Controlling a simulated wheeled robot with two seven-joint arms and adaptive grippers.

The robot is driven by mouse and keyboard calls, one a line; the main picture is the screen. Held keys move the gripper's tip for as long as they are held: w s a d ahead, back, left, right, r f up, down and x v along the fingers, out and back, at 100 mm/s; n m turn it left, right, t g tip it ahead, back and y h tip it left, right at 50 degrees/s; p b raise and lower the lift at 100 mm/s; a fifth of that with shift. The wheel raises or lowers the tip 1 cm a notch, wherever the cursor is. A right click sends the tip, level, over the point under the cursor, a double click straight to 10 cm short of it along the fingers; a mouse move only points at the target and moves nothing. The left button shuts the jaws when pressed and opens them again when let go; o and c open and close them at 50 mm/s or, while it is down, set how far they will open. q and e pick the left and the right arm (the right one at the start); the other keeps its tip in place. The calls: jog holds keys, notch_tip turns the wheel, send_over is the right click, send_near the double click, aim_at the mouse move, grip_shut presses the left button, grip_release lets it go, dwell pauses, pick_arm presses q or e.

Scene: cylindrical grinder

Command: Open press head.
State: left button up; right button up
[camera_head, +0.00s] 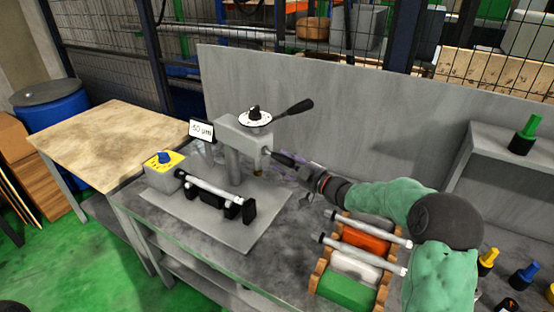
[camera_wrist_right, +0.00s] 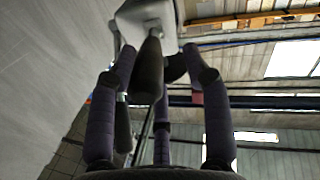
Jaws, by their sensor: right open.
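The grinder's grey press head (camera_head: 240,135) stands on its column above a base plate, with a dial and black knob (camera_head: 254,113) on top and a long black-gripped lever (camera_head: 290,111) pointing up to the right. A second black handle (camera_head: 282,158) sticks out of the head's right side. My right gripper (camera_head: 303,167) is at the end of this handle, jaws open. In the right wrist view the handle (camera_wrist_right: 149,70) reaches in between my spread fingers, with the grey head (camera_wrist_right: 148,14) beyond. Whether the fingers touch it is unclear. My left gripper is out of view.
A metal shaft (camera_head: 207,187) lies on black supports before the head, beside a yellow-topped control box (camera_head: 165,170). A wooden rack (camera_head: 322,283) with shafts and coloured blocks is below my right arm. A grey panel (camera_head: 370,130) stands behind. Several coloured bottles are at right.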

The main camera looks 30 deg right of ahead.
jog(key=v, duration=0.7)
jog(key=shift+s, duration=0.1)
jog(key=shift+a, duration=0.1)
